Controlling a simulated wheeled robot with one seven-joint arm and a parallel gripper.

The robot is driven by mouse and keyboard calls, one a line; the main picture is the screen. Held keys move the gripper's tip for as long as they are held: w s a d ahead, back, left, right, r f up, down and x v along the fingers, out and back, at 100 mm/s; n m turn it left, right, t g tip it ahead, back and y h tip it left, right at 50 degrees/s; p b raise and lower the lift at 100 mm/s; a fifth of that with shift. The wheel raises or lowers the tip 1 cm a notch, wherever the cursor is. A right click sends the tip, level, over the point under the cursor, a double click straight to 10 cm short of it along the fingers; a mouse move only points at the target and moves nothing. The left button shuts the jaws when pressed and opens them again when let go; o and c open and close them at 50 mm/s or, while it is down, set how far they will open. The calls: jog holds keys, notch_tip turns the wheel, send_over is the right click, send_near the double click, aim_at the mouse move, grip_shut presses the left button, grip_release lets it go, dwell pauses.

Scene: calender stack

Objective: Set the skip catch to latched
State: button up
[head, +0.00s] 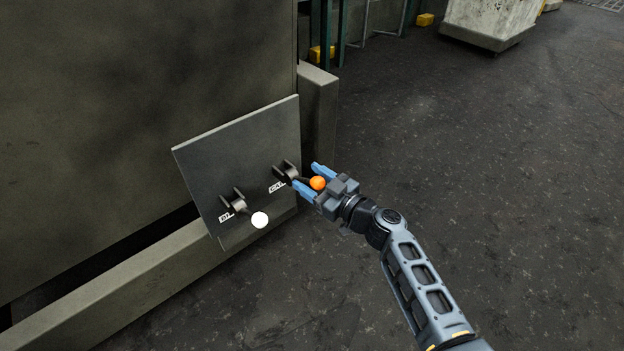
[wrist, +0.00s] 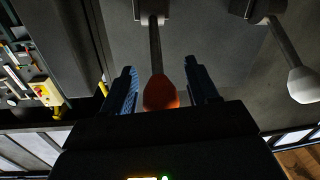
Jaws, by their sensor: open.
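A grey panel (head: 235,150) carries two levers on dark brackets. The right lever ends in an orange knob (head: 318,183), which also shows in the wrist view (wrist: 160,93). The left lever ends in a white knob (head: 259,220), seen at the right of the wrist view (wrist: 303,85). Small labels by the brackets are only partly readable, so I cannot tell which lever is the skip catch. My gripper (head: 307,177) is open, its blue fingers on either side of the orange knob. In the wrist view a gap shows between the knob and each finger.
A low concrete-like kerb (head: 130,285) runs below the panel, and a post (head: 318,110) stands behind its right edge. The dark floor (head: 500,180) to the right is clear. A pale block (head: 490,22) stands far off at the top right.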

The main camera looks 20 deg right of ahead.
jog(key=shift+c, duration=0.3)
grip_shut()
jog(key=shift+r+p, duration=0.2)
jog(key=shift+p, duration=0.1)
